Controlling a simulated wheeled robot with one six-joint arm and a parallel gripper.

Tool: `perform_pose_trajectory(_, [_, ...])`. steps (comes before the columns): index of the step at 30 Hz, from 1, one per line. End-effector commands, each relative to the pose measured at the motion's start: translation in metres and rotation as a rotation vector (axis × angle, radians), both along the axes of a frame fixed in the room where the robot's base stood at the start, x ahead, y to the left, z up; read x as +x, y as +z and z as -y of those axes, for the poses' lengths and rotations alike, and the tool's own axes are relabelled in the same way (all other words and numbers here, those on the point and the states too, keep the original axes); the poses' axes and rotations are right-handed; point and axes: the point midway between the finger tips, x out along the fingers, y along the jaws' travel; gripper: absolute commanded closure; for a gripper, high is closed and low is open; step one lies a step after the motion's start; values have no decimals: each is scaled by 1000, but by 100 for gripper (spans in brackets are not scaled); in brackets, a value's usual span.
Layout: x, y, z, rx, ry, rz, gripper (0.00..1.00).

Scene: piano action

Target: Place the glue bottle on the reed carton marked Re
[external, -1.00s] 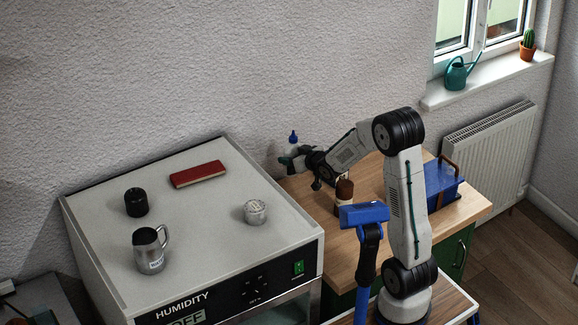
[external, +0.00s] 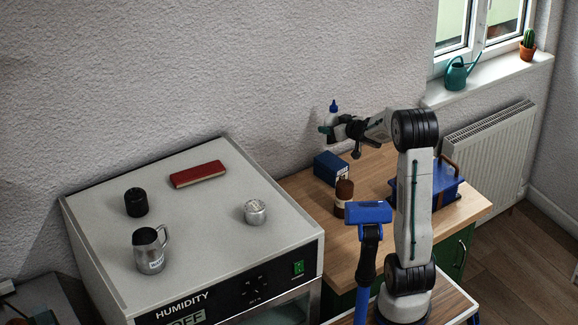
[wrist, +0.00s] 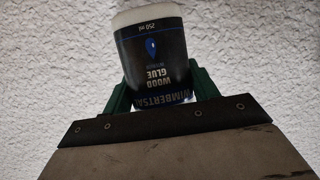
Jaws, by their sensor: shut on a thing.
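The glue bottle is white with a blue cap and a dark label reading "wood glue"; it shows in the external view (external: 334,115) and fills the middle of the wrist view (wrist: 155,60). My gripper (external: 329,129) is shut on the bottle and holds it upright in the air, above the wooden bench. Its green fingers (wrist: 155,95) sit on both sides of the bottle in the wrist view. A dark blue carton (external: 331,168) stands on the bench below the bottle; I cannot read a marking on it.
A brown jar (external: 343,198) stands just in front of the carton. A blue toolbox (external: 440,192) is at the bench's right.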

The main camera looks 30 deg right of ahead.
Motion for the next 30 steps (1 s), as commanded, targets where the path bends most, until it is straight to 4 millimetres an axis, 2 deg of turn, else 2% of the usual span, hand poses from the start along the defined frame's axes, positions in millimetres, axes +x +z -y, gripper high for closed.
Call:
perform_pose_trajectory(1, [0, -12, 0, 3, 1, -4, 72])
perform_pose_trajectory(3, [0, -22, 0, 3, 0, -2, 72])
perform_pose_trajectory(8, [0, -37, 0, 1, 1, -1, 72])
perform_pose_trajectory(15, [0, -69, 0, 1, 1, 0, 72])
perform_pose_trajectory(28, [0, -76, 0, 0, 0, 1, 72])
perform_pose_trajectory(29, [0, -76, 0, 0, 0, 0, 36])
perform_pose_trajectory(30, [0, -76, 0, 0, 0, 0, 25])
